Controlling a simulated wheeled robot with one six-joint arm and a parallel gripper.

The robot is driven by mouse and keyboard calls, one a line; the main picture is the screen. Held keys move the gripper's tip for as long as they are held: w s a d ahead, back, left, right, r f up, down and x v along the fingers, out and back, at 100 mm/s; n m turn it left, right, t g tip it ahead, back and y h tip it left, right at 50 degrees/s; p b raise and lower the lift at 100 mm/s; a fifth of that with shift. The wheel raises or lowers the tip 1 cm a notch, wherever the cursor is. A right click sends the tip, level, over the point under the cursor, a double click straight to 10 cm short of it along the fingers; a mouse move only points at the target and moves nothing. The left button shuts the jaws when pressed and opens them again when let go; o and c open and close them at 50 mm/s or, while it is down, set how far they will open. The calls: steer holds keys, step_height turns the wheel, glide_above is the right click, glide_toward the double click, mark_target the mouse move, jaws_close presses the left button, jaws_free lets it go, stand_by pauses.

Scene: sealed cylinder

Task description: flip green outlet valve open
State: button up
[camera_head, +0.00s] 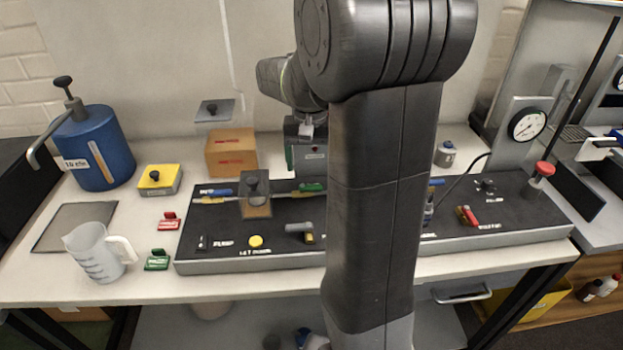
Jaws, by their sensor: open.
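The green valve handle (312,187) is on the back part of the black panel (270,238). It lies roughly flat, in line with a brass fitting at the right end of a short pipe run. My gripper (306,130) is above and behind the green handle, partly hidden by my own arm. Its fingertips are hard to make out, but it is open and I see nothing held in it. A clear gap to the handle cannot be judged from this view.
A blue handle (222,192) sits at the left of the same pipe run. A clear block with a dark knob (254,188) stands between them. An orange box (231,152) is behind the panel. My arm hides the panel's middle right. Red (168,221) and green (158,260) clips lie left.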

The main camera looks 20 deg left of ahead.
mark_target(311, 185)
step_height(311, 185, down, 6)
steer(key=shift+r, duration=0.1)
steer(key=c, duration=1)
steer(key=shift+o, duration=0.2)
steer(key=shift+w+n, duration=0.1)
steer(key=shift+n, duration=0.6)
steer(key=o, duration=1)
steer(key=shift+c, duration=0.2)
step_height(311, 185, up, 14)
steer(key=shift+f, duration=0.2)
